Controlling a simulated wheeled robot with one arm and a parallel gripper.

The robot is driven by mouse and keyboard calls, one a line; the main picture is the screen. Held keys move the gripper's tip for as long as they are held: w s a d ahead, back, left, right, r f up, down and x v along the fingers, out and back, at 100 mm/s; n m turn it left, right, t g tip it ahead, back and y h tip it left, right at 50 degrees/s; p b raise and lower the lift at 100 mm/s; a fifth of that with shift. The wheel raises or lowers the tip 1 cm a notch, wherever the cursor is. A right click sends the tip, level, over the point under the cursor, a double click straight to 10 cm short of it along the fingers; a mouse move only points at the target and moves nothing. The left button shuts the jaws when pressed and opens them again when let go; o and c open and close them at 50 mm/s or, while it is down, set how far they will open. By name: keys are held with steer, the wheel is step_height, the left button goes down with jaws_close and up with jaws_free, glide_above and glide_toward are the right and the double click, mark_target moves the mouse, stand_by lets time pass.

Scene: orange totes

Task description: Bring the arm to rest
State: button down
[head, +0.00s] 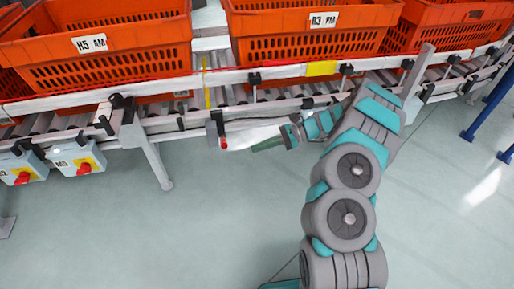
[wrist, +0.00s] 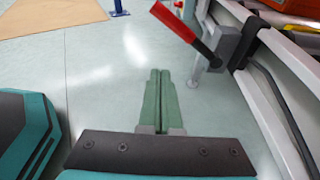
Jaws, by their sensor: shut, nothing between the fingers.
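My gripper (head: 268,144) is at the end of my grey and teal arm in the head view, in front of the conveyor's near side. Its green fingers point left, toward a grey box with a red part (head: 222,142) on the conveyor frame. In the wrist view my gripper (wrist: 160,75) has its two green fingers together with nothing between them. The floor lies beyond the fingertips. My arm is bent, with its upper links folded over the floor.
Orange totes (head: 110,73) stand on the roller conveyor (head: 75,122). Control boxes with red knobs (head: 80,162) hang at the left. A red-tipped lever (wrist: 185,27) is close to the fingers, right in the wrist view. The floor (head: 215,220) in front is clear.

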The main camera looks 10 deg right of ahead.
stand_by(0.3)
steer(key=s+a+r+n+g+h, duration=0.25)
steer(key=s+a+r+n, duration=0.2)
steer(key=s+r, duration=0.4)
steer(key=s+a+r+n+g+h, duration=0.1)
steer(key=s+a+r+n+h, duration=0.25)
steer(key=s+r+n, duration=0.4)
steer(key=s+d+r+n+t+h, duration=0.1)
steer(key=s+d+h, duration=0.3)
steer(key=s, duration=0.7)
steer(key=s+d+r+n+t+h, duration=0.1)
steer(key=s+d+n+h, duration=0.3)
steer(key=s+d, duration=0.5)
steer(key=s+t, duration=0.1)
steer(key=s, duration=0.2)
steer(key=shift+s+d+h, duration=0.2)
steer(key=shift+d+h, duration=0.1)
steer(key=shift+h, duration=0.1)
steer(key=shift+a+r+n, duration=0.1)
steer(key=shift+a+n, duration=0.05)
steer(key=shift+n, duration=0.15)
